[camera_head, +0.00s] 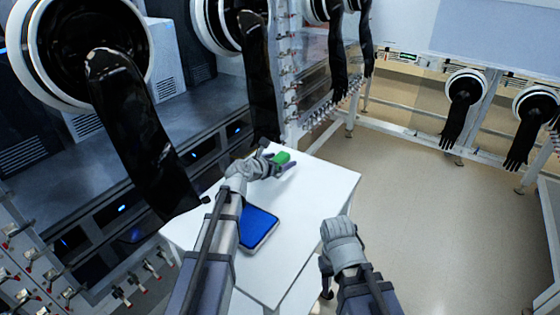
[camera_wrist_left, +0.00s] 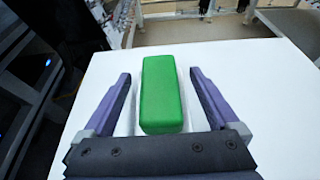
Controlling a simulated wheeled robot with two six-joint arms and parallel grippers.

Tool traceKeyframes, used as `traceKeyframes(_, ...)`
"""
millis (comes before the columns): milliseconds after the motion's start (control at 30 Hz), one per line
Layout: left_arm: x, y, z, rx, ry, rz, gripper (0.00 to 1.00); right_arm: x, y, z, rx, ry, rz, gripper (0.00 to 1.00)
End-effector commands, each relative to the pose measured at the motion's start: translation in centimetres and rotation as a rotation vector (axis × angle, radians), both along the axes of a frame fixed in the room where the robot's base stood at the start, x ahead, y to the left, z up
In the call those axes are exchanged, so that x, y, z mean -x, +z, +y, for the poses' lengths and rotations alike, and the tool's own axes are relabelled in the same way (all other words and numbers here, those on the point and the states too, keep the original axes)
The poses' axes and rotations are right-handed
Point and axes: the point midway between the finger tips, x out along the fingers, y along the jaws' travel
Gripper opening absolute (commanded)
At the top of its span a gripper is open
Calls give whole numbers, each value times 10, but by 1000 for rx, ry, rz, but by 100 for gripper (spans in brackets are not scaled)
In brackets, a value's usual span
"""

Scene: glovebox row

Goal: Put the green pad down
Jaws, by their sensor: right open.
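The green pad (camera_head: 281,157) is on the white table (camera_head: 325,185) near its far left edge. In the left wrist view the green pad (camera_wrist_left: 162,95) lies lengthwise between the two fingers of my left gripper (camera_wrist_left: 160,77), with a visible gap on each side. My left gripper (camera_head: 277,162) is open around the pad and not clamped on it. The pad appears to rest on the white top. My right gripper (camera_head: 326,280) is low beside the table's right front side, empty and open; its fingers are partly hidden by the wrist.
A blue-topped tray or tablet (camera_head: 258,227) lies on the table, partly behind my left forearm. Black glovebox gloves (camera_head: 140,130) hang over the table's left side. The table's right part is bare, and open floor (camera_head: 430,220) lies to the right.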

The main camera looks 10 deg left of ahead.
Motion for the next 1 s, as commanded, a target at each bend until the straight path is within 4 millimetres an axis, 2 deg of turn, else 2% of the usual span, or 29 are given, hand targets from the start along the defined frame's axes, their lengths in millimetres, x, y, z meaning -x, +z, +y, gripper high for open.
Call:
traceKeyframes(367,1,6,0,0,0,0,100,0,6,0,0,0,0,50)
traceKeyframes(800,76,39,30,0,2,0,100,0,39,0,0,0,0,50)
traceKeyframes(1000,97,47,39,0,1,0,100,0,47,0,0,-1,0,50)
